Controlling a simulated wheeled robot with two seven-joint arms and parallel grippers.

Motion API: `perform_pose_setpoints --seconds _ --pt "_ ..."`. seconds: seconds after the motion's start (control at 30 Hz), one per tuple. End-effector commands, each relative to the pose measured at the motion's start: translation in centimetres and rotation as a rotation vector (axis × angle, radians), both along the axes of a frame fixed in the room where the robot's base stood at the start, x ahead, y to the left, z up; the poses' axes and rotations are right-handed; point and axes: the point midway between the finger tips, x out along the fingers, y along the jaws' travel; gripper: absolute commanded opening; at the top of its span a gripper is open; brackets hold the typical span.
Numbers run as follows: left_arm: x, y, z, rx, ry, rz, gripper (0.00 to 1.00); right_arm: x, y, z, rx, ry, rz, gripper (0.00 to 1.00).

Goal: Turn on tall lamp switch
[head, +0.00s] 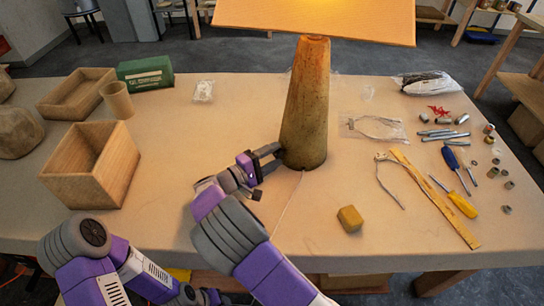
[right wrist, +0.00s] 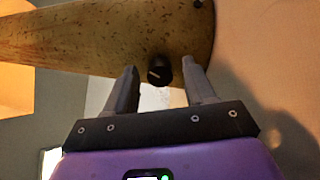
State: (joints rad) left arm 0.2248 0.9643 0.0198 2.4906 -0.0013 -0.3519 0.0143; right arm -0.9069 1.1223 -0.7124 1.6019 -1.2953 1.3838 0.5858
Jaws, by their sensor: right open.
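The tall lamp (head: 306,105) stands upright on the table, with a tapered, speckled brown body and a wide shade (head: 318,22) that glows warm yellow. In the right wrist view the lamp body (right wrist: 90,38) lies across the top of the picture. A small black knob switch (right wrist: 159,70) with a pale mark sticks out near the lamp's base. My right gripper (head: 274,161) is open beside the lower left of the lamp. In the right wrist view its fingertips (right wrist: 160,78) are on either side of the knob, with gaps between.
A wooden box (head: 92,165), a cup (head: 117,100) and a green box (head: 146,73) stand at left. A yellow block (head: 349,219) lies at front. Pliers, a wooden ruler (head: 436,197), screwdrivers and small metal parts cover the right side. A thin cord runs forward from the lamp.

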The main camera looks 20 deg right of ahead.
Motion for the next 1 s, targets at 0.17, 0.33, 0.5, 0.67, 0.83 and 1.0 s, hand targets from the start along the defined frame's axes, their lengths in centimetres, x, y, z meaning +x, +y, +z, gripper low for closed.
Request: perform_pose_setpoints --seconds 0.17,0.33,0.5,0.67,0.83,1.0 --pt "0.0 0.0 0.4 0.0 0.0 0.0 0.43 -0.5 1.4 0.1 -0.001 0.001 0.003 0.54" --pt "0.0 0.0 1.2 0.0 0.0 0.0 0.43 -1.5 4.1 0.2 0.0 0.0 0.004 0.54" --pt "0.0 0.0 1.7 0.0 0.0 0.0 0.43 -2.5 6.2 0.1 -0.001 -0.001 0.002 0.54" --pt "0.0 0.0 1.8 0.0 0.0 0.0 0.43 -2.8 7.0 0.0 0.001 0.0 0.001 0.54" --pt "0.0 0.0 1.7 0.0 0.0 0.0 0.43 -2.9 7.1 0.0 0.001 0.0 0.0 0.54" --pt "0.0 0.0 1.7 0.0 0.0 0.0 0.43 -2.8 7.0 0.0 0.001 0.0 0.0 0.54"
